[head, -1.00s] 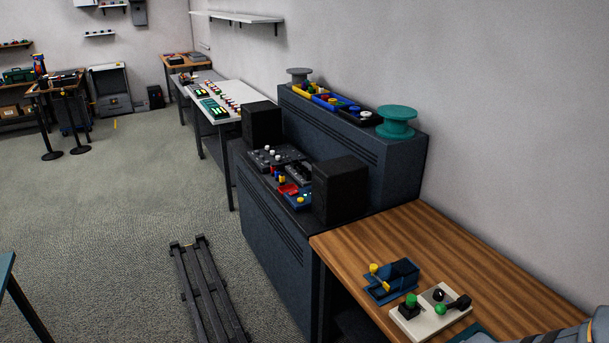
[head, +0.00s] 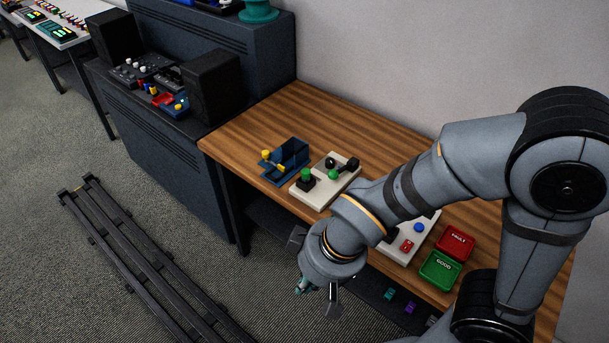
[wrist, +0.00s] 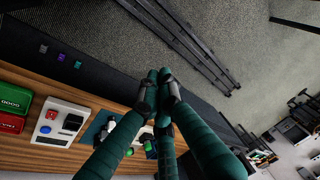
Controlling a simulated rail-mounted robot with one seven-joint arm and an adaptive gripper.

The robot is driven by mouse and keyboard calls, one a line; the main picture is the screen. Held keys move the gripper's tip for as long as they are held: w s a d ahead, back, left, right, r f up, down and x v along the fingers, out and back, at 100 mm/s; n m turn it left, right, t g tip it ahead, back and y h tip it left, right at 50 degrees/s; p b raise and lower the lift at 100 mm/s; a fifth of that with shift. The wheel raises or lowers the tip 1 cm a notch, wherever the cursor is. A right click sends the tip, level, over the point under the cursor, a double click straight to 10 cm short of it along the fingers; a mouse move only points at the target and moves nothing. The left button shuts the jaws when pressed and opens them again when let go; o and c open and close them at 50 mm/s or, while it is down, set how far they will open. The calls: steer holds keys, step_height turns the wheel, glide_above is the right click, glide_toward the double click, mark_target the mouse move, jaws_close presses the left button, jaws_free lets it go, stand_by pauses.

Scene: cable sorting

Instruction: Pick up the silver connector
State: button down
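A small grey connector, the only silvery one I can make out, lies on the dark ledge below the wooden table's front edge. It shows small in the head view (head: 432,320) and at the upper left of the wrist view (wrist: 43,48). A purple connector (head: 410,307) and a teal connector (head: 388,293) lie in a row beside it. My gripper (head: 318,290) hangs in front of the table, left of the row and apart from it. In the wrist view its dark teal fingers (wrist: 161,92) converge near the centre with nothing visible between them; their opening is unclear.
The wooden table (head: 370,130) carries a red FAULT tray (head: 455,243), a green GOOD tray (head: 440,268), a white button panel (head: 410,245), a joystick panel (head: 325,185) and a blue holder (head: 285,160). A dark slatted rack (head: 130,255) lies on the floor. Floor between is clear.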

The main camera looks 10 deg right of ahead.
steer(key=c, duration=2.5)
jaws_free()
steer(key=o, duration=1.1)
steer(key=shift+c, duration=0.2)
